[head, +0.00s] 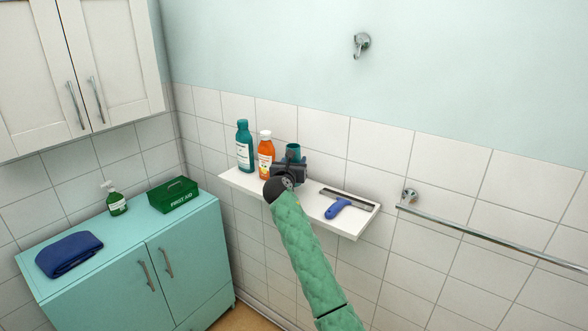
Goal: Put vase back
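A small dark teal vase (292,151) shows at the white wall shelf (310,206), just right of an orange bottle. Only its upper part is visible; my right gripper (290,165) is in front of it and hides the rest. The gripper is right at the vase, over the shelf. Its fingers are hidden behind its own body, so I cannot tell whether they are closed on the vase. I also cannot tell whether the vase's base touches the shelf. My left gripper is not in view.
A teal bottle (244,147) and the orange bottle (265,156) stand close on the vase's left. A blue-handled squeegee (339,207) lies on the shelf's right part. A towel rail (480,235) runs farther right. A teal cabinet (110,265) stands at left.

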